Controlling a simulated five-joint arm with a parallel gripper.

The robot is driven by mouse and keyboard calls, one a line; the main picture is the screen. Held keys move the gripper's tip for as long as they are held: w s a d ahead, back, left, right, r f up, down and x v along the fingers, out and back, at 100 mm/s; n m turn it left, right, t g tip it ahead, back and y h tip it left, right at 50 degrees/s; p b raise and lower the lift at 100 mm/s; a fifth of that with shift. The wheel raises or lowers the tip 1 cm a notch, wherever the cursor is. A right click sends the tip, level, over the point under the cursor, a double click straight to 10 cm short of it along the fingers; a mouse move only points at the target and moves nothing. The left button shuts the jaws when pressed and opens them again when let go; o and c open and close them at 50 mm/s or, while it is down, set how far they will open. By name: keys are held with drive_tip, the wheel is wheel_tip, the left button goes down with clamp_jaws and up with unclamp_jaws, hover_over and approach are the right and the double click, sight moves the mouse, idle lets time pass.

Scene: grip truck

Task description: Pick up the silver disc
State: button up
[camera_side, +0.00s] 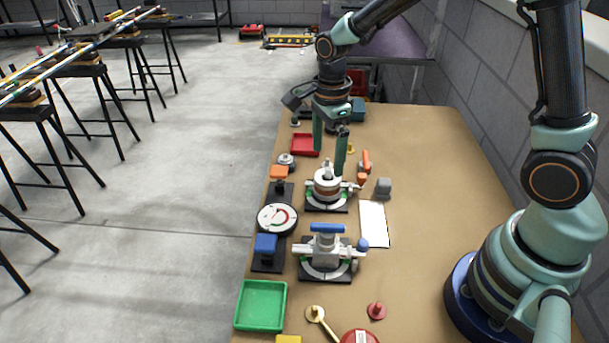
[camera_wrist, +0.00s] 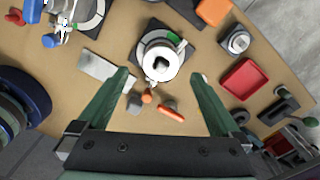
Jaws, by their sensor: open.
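A silver-white round piece with a central knob (camera_side: 325,184) sits on a dark square base with green marks. It also shows in the wrist view (camera_wrist: 161,56), ahead of the fingertips. A smaller silver round piece (camera_side: 286,158) on a dark base stands up and left of it, and shows at the upper right of the wrist view (camera_wrist: 238,41). I cannot tell for sure which is the silver disc. My gripper (camera_side: 329,162) is open and empty, fingers pointing down, above the larger piece. In the wrist view, the fingers (camera_wrist: 158,76) are spread wide with nothing between them.
A red tray (camera_side: 305,144) lies behind, and orange parts (camera_side: 363,170) and a grey block (camera_side: 383,187) stand to the right. A white sheet (camera_side: 374,224), a blue-handled fixture (camera_side: 326,250) and a green tray (camera_side: 261,304) lie nearer.

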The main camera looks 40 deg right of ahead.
sight(326, 170)
drive_tip(key=shift+w+f, duration=0.1)
drive_tip(key=shift+f, duration=2.7)
drive_tip(key=c, duration=1.5)
